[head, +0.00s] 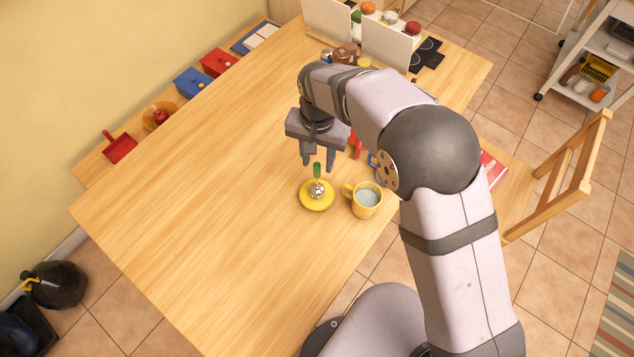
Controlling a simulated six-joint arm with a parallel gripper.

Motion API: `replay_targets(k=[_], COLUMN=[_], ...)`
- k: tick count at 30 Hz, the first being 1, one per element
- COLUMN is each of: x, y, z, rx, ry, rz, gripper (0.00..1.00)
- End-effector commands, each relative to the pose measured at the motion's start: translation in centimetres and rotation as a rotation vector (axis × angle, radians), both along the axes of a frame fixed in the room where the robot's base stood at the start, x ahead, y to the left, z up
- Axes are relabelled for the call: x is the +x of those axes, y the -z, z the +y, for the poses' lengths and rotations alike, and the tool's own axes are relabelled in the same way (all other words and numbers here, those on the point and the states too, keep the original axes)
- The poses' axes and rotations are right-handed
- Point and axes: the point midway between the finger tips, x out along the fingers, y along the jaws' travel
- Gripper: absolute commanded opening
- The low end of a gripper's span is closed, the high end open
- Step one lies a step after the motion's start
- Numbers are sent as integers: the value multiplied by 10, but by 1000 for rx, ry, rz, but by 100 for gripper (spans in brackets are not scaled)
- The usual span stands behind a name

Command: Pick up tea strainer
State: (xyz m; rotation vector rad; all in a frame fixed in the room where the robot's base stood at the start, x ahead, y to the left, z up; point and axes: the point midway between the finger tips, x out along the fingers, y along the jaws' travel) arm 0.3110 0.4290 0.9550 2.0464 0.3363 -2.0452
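The tea strainer (317,188) has a small silvery bowl and an upright green handle. It sits on a yellow saucer (304,203) on the wooden table. My gripper (318,163) points down with its two fingers apart, and nothing shows between them except the top of the green handle just below. The fingertips appear above or slightly behind the handle; I cannot tell the exact depth or whether they touch it.
A yellow mug (366,204) with pale liquid stands right of the saucer. Red and blue items are partly hidden behind my arm. White panels (386,45) and jars (346,54) stand at the far end. The table's left part is clear.

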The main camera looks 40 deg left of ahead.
Motion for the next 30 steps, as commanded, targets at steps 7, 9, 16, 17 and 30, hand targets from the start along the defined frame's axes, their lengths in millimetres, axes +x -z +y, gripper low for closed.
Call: replay_targets(k=[7, 9, 16, 17, 30], x=[-3, -2, -2, -2, -2], y=[27, 33, 40, 40, 39], z=[0, 0, 1, 1, 1], rx=[-4, -3, 0, 0, 0], ry=[0, 0, 0, 0, 0], rz=[2, 1, 1, 0, 0], gripper=[36, 36, 36, 36, 0])
